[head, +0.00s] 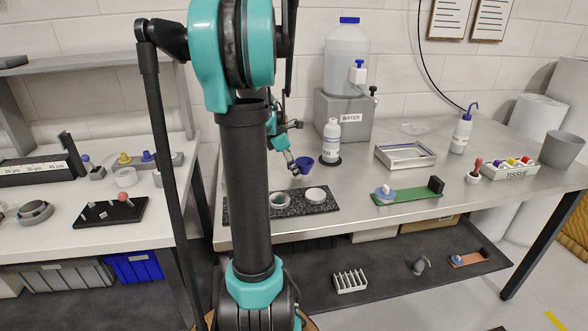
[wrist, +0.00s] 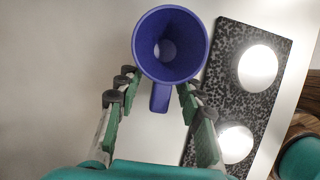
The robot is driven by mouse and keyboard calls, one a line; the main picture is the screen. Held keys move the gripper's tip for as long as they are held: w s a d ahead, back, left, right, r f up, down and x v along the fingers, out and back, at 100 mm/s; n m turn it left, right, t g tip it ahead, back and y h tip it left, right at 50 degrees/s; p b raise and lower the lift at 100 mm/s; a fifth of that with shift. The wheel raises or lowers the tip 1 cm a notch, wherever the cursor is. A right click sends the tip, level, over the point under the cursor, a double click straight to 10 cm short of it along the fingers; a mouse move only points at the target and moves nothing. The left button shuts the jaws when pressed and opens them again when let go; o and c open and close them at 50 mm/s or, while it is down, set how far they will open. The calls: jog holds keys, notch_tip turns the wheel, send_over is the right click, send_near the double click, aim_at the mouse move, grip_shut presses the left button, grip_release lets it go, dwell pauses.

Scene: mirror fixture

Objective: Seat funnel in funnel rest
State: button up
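A blue-purple funnel (head: 305,164) sits on the steel bench, just behind a black speckled board (head: 300,208). In the wrist view the funnel (wrist: 146,40) shows its wide round mouth, with a narrow tab (wrist: 160,97) pointing toward my gripper. My gripper (wrist: 157,85) is open, with one finger on each side of the tab and a gap on both sides. In the head view my gripper (head: 294,168) is at the funnel's left.
A white bottle (head: 331,142) stands close behind the funnel, before a water container (head: 346,75) on a grey block. A metal tray frame (head: 405,156) and green board (head: 408,196) lie to the right.

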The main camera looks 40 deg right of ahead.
jog(key=shift+r, duration=0.15)
jog(key=v, duration=1.1)
jog(key=shift+a+r, duration=0.25)
jog(key=shift+r, duration=0.05)
